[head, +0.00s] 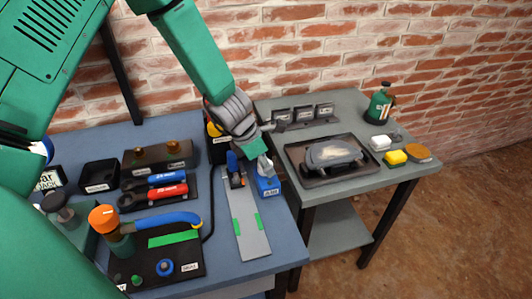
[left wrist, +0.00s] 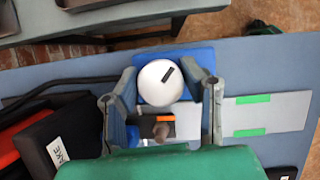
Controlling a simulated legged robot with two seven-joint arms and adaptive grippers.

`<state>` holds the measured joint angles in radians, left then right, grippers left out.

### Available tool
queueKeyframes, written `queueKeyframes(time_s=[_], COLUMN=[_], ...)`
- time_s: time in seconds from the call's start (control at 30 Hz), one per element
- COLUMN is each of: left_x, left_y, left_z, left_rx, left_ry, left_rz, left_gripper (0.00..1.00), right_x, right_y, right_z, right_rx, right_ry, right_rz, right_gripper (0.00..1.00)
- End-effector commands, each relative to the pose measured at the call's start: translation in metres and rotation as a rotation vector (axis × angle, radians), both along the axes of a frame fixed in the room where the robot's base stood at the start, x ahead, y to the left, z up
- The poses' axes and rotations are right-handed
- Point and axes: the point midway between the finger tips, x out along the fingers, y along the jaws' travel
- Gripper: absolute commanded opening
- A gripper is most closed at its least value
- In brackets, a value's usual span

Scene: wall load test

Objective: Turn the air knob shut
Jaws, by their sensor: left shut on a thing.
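The air knob (left wrist: 158,84) is round and white with a black pointer mark on its top, and sits on a blue block (left wrist: 200,54). In the left wrist view, the mark slants toward the upper right. My left gripper (left wrist: 170,80) has one finger on each side of the knob and is shut on it. In the head view, my left gripper (head: 262,162) comes down over the blue block (head: 268,187) and largely hides the knob. The block's front label is too small to read surely. My right gripper is not in view.
A grey plate with green strips (head: 248,225) lies beside the block. Red and blue torque tools (head: 168,194), a black box (head: 98,175) and a black panel with a blue lever (head: 165,222) stand left. A grey side table holds a black tray (head: 300,172).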

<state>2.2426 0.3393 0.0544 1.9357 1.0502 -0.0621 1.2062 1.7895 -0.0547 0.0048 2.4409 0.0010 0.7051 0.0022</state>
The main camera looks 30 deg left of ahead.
Motion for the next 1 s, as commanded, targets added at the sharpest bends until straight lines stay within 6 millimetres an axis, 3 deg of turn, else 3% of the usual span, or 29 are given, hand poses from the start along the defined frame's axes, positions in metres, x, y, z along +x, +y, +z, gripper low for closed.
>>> queueKeyframes(time_s=[0.03, 0.1, 0.4, 1.0], left_x=[-0.004, -0.004, -0.004, -0.003], left_y=[0.002, 0.002, 0.002, 0.003], left_z=[0.002, 0.002, 0.0, -0.003], left_rx=[0.001, 0.001, 0.003, 0.003], left_ry=[0.011, 0.011, 0.009, 0.007], left_rz=[-0.044, -0.109, -0.397, -0.816], left_gripper=[0.07, 0.07, 0.07, 0.07], right_x=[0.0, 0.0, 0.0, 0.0], right_y=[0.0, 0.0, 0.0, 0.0], right_z=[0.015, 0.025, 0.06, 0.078], right_rx=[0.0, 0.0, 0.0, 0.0], right_ry=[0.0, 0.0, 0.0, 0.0], right_rz=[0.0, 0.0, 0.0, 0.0], right_gripper=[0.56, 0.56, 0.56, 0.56])
